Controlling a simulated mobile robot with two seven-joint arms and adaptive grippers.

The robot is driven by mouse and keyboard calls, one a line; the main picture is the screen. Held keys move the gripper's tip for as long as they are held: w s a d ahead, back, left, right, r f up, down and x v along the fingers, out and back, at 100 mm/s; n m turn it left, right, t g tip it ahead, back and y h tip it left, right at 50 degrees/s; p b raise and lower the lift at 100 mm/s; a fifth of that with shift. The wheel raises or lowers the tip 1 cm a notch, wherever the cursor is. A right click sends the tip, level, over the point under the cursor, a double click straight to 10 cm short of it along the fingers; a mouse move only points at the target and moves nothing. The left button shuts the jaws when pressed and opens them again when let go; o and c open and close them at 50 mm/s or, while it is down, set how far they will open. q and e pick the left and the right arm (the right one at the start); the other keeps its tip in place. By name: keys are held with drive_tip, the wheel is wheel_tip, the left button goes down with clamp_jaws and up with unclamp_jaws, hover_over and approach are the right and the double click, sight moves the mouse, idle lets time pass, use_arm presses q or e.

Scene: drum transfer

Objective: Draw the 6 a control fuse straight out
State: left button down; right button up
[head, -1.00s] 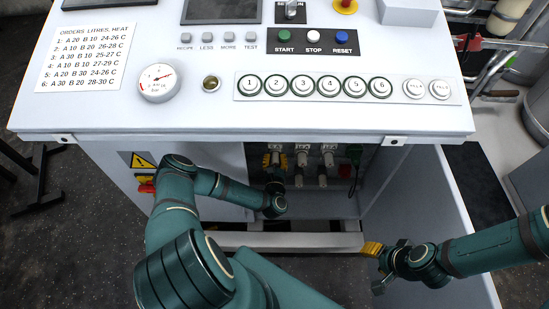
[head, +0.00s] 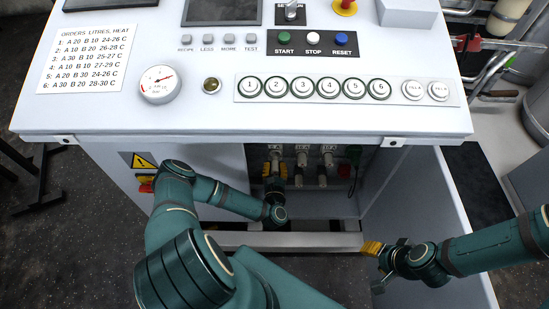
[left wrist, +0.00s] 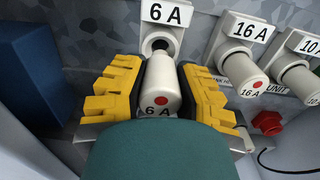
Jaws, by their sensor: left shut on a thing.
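The 6 A control fuse (left wrist: 162,92) is a pale cylinder with a red dot, below the 6 A label (left wrist: 166,13) in the left wrist view. My left gripper (left wrist: 160,80) is shut on it, a yellow finger at each side. The dark mouth of its socket (left wrist: 157,42) shows just beyond the fuse's far end, so the fuse looks at least partly drawn out. In the head view my left gripper (head: 275,168) is inside the open cabinet. My right gripper (head: 372,248) is by the cabinet's lower right; its fingers are too hidden to judge.
The 16 A fuse (left wrist: 242,76) sits in its socket close to the right, with a 10 A fuse (left wrist: 316,72) beyond. A blue block (left wrist: 30,75) stands at left. The cabinet door (head: 425,210) is open at right. The control-panel top (head: 225,118) overhangs the fuses.

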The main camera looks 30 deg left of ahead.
sight(275, 173)
use_arm(q)
drive_tip(key=shift+v, duration=1.1)
drive_tip(key=shift+w+a, duration=0.1)
drive_tip(key=shift+w, duration=0.15)
idle(0.3)
drive_tip(key=shift+v, duration=2.5)
